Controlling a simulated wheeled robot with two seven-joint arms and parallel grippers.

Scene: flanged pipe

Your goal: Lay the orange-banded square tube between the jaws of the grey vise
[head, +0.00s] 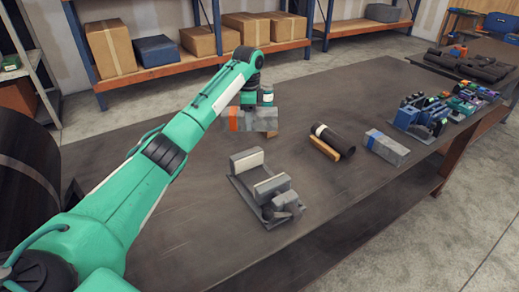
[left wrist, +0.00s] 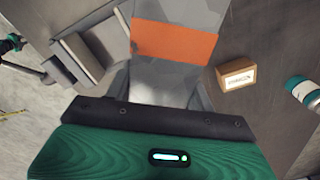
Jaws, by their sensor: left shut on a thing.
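The orange-banded square tube (head: 262,119) is grey and held by my left gripper (head: 258,103) over the table, behind the grey vise. In the left wrist view the tube (left wrist: 177,70) runs away below the gripper, with its orange band across it. The left gripper is shut on it; the fingertips are mostly hidden. The grey vise (head: 247,166) stands upright on a flat plate on the table, its jaws apart with an empty gap. The vise shows at the upper left of the left wrist view (left wrist: 85,55), beside the tube and apart from it. My right gripper is not seen.
A black pipe (head: 335,139) on a wooden support and a blue-banded grey tube (head: 388,149) lie right of the vise. A rack of clamps (head: 425,118) is farther right. A small cardboard box (left wrist: 236,75) and a white-and-teal cylinder (left wrist: 302,91) show in the wrist view. The table's front left is clear.

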